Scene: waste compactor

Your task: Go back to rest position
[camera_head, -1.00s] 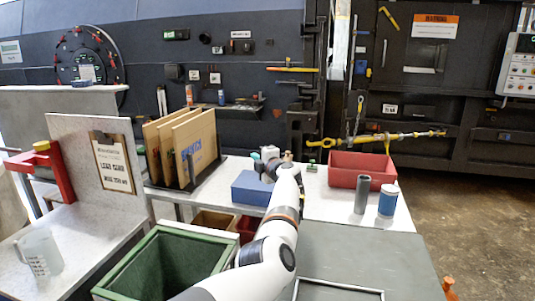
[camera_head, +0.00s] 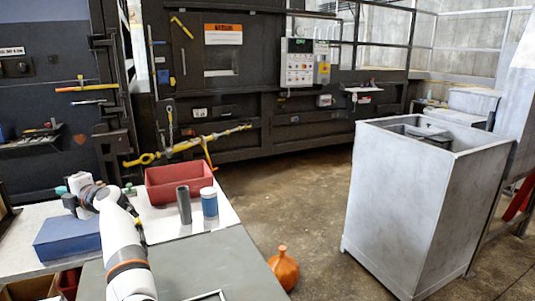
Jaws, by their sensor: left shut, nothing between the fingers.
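My left arm comes in from the bottom left, white with dark and orange bands. My left gripper (camera_head: 70,194) is at its far end, over the back of the blue box (camera_head: 68,238) on the white table. It is shut and holds nothing. Its fingertips are small, and I cannot tell if they touch anything. My right gripper is out of view.
A red bin (camera_head: 178,183), a grey cylinder (camera_head: 184,205) and a blue can (camera_head: 209,203) stand right of the gripper. An orange jug (camera_head: 283,268) is on the floor. A large grey bin (camera_head: 395,215) stands at right. Open floor lies between.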

